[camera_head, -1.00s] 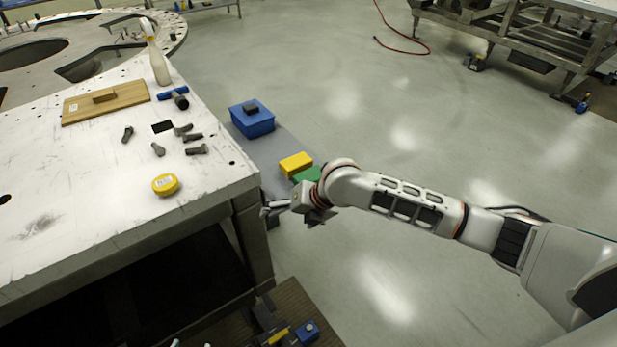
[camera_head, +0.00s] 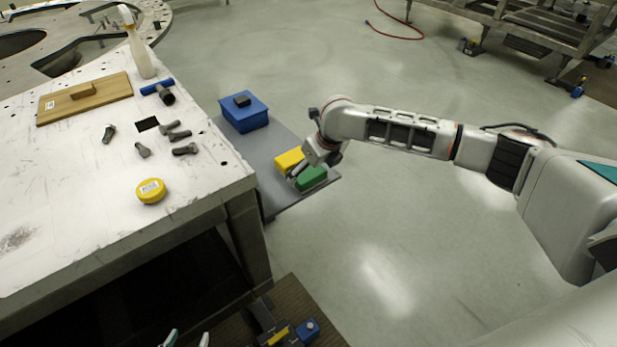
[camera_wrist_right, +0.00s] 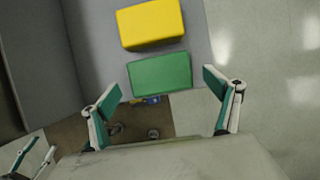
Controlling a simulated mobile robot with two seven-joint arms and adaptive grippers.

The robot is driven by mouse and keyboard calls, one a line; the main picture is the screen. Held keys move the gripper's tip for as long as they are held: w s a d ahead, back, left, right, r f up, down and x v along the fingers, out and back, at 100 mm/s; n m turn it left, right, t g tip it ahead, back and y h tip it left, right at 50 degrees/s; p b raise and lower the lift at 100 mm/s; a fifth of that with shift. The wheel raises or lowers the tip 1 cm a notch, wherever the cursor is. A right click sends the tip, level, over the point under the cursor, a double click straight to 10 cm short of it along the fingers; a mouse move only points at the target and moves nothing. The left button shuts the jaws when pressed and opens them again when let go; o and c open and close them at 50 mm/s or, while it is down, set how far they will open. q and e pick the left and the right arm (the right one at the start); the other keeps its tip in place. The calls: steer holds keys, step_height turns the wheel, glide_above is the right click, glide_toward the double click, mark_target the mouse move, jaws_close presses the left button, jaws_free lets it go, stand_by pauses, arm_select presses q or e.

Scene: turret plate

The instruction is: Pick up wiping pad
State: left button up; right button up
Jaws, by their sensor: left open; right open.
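A yellow block (camera_head: 289,160) and a green block (camera_head: 311,177) lie side by side on the grey side shelf; either could be the wiping pad, and I cannot tell which. The right wrist view shows the yellow block (camera_wrist_right: 150,23) further off and the green block (camera_wrist_right: 160,74) nearer. My right gripper (camera_head: 300,171) is over this end of the shelf, close to both blocks. In the wrist view its fingers (camera_wrist_right: 160,97) are open on either side of the green block's near edge, with nothing held. My left gripper (camera_head: 187,340) is open at the bottom edge, only its fingertips showing.
A blue box (camera_head: 243,117) with a small black object on top stands at the shelf's far end. The white worktable (camera_head: 75,205) to the left holds a yellow round container (camera_head: 150,191), bolts, a wooden board (camera_head: 112,98) and a spray bottle (camera_head: 141,55). Floor right of the shelf is clear.

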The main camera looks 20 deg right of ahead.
mark_target(309, 172)
steer(key=x, duration=0.2)
steer(key=shift+w+f, duration=0.15)
steer(key=shift+f, duration=0.25)
steer(key=shift+c, duration=1.1)
steer(key=c, duration=1)
steer(key=shift+r, duration=0.1)
step_height(309, 172, up, 20)
steer(key=shift+f+p, duration=0.1)
steer(key=shift+p, duration=0.8)
